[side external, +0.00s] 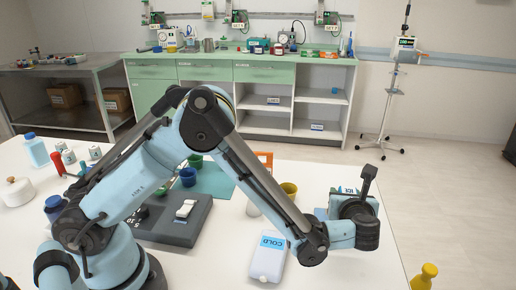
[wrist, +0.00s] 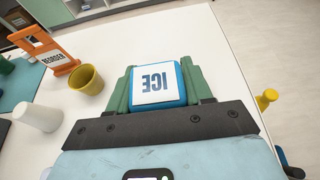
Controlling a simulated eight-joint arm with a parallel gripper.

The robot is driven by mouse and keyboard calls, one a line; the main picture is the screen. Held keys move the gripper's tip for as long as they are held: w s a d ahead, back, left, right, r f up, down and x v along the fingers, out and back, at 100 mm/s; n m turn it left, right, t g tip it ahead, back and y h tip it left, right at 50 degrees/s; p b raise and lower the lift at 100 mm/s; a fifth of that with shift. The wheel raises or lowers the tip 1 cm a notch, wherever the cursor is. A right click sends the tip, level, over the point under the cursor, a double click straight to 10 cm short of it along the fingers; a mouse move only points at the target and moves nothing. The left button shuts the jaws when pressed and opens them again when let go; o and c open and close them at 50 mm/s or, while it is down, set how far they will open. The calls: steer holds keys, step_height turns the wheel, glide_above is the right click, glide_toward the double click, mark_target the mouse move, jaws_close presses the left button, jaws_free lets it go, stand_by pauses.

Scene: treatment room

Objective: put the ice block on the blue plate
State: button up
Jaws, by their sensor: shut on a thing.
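The ice block (wrist: 158,82) is a blue block with a white label reading ICE, upside down in the wrist view. My gripper (wrist: 159,72) has its green fingers on both sides of the block and is shut on it. In the side view my gripper (side external: 348,212) is over the right part of the white table, and my wrist hides most of the block there. I cannot tell how high the block is above the table. I cannot make out a blue plate in either view.
A COLD pack (side external: 268,256) lies on the table left of my gripper. A yellow cup (wrist: 87,80), a white cup (wrist: 39,116) and an orange labelled stand (wrist: 48,50) are to the left. The table in front of the fingers is clear. A yellow object (side external: 425,276) is at right.

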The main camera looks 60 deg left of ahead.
steer(key=shift+f, duration=2.05)
steer(key=shift+f, duration=0.15)
steer(key=o, duration=1.1)
steer(key=shift+c, duration=0.2)
